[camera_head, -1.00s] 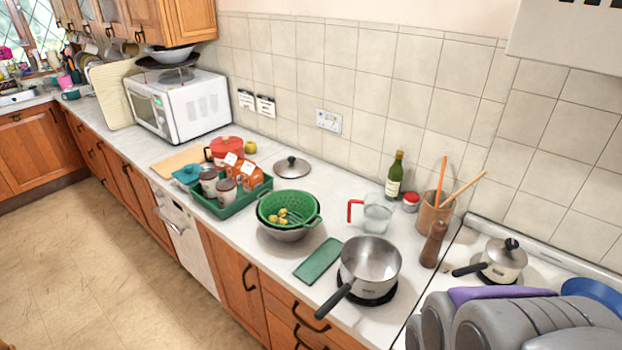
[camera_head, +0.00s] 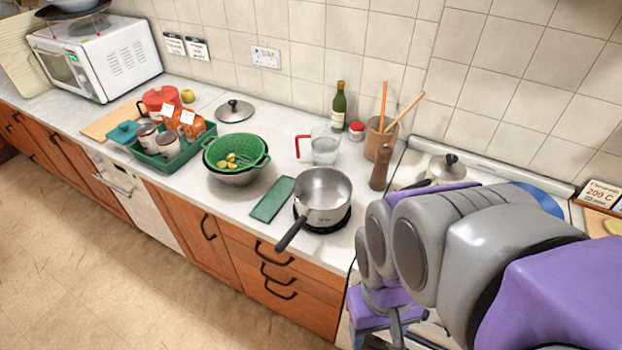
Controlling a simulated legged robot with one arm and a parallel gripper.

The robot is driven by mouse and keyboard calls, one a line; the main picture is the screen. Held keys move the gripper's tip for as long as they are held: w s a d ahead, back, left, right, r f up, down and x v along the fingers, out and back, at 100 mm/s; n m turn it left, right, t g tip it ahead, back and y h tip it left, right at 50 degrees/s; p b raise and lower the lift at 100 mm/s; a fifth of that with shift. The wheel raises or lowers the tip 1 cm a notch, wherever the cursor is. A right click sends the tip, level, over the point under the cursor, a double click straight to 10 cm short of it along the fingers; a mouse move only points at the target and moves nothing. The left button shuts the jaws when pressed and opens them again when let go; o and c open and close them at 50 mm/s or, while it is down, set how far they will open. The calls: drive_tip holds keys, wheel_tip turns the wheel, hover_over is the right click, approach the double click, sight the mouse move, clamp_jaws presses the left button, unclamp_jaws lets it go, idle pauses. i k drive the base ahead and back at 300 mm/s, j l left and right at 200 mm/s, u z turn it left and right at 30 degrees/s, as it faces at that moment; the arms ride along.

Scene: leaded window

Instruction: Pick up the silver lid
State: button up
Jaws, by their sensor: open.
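The silver lid (camera_head: 234,111), round with a dark knob, lies flat on the counter near the tiled wall, behind the green colander. A second lidded pot (camera_head: 440,168) stands at the right, partly hidden behind my arm. My gripper (camera_head: 393,335) shows only in part at the bottom edge, low in front of the counter's right end. It is open, its tips are cut off by the frame, and it is well to the right of the silver lid, apart from it.
The green colander (camera_head: 236,150) with yellow items sits in a metal bowl. A saucepan (camera_head: 322,193), glass jug (camera_head: 324,149), bottle (camera_head: 339,106) and utensil pot (camera_head: 380,139) stand to the right. The counter around the lid is clear.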

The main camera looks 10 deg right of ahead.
sight(233, 111)
drive_tip(key=i+j+z, duration=0.1)
drive_tip(key=j, duration=0.25)
drive_tip(key=i+j+z, duration=0.1)
drive_tip(key=i+j, duration=0.2)
drive_tip(key=i+j+z, duration=0.1)
drive_tip(key=j, duration=0.4)
drive_tip(key=i, duration=0.05)
